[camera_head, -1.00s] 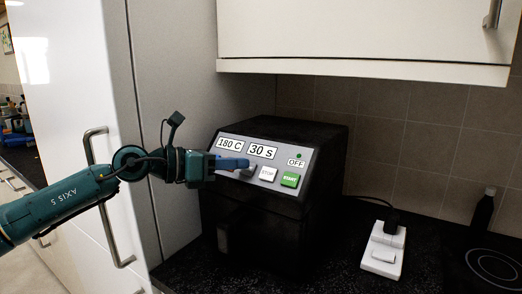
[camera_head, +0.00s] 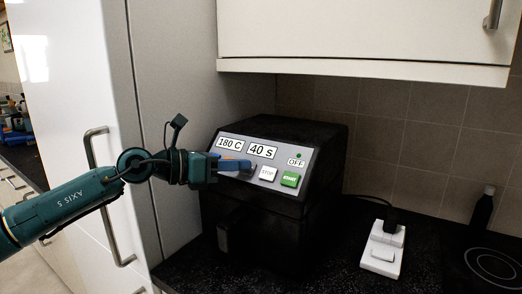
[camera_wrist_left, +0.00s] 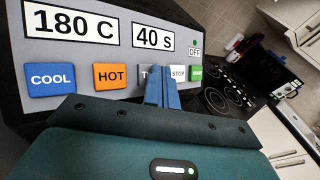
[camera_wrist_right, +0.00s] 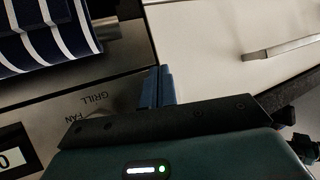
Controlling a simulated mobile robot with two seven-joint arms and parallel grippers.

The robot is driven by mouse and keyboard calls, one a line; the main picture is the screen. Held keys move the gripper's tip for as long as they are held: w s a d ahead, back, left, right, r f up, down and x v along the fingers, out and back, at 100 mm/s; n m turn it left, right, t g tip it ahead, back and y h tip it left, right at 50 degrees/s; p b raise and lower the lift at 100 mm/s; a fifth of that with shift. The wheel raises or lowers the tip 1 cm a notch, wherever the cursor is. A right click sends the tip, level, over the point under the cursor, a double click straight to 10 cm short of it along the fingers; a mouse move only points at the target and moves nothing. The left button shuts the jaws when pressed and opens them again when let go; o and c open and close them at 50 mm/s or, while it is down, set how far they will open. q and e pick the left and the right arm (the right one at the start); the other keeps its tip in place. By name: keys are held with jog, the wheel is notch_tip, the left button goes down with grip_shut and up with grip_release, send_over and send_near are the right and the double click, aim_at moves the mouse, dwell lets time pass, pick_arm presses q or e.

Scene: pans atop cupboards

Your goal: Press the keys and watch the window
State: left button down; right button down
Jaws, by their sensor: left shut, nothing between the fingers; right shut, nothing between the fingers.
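The black appliance (camera_head: 290,127) stands on the counter with a sloped grey control panel. Its windows read 180 C (camera_head: 230,143) and 40 S (camera_head: 262,151); a small window reads OFF (camera_head: 296,162). In the left wrist view the blue COOL key (camera_wrist_left: 52,78) and orange HOT key (camera_wrist_left: 110,76) show, then a grey key (camera_wrist_left: 146,76) mostly hidden behind my fingers. The white STOP key (camera_head: 268,174) and green START key (camera_head: 290,179) are to the right. My left gripper (camera_head: 250,165) is shut, its tips at the grey key. My right gripper (camera_wrist_right: 166,88) is shut and empty, away from the panel.
A white socket block (camera_head: 383,250) with a black plug sits on the counter right of the appliance. A dark bottle (camera_head: 482,212) and a hob (camera_head: 492,264) are at far right. A cupboard (camera_head: 370,30) hangs above. The right wrist view shows a striped cloth (camera_wrist_right: 45,35).

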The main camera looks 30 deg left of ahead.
pick_arm(q)
jog(key=shift+s+r, duration=0.35)
jog(key=shift+b, duration=0.35)
jog(key=s+r+b, duration=0.4)
jog(key=b, duration=0.1)
jog(key=shift+s+a+r, duration=0.1)
jog(key=shift+a, duration=0.1)
dwell(0.5)
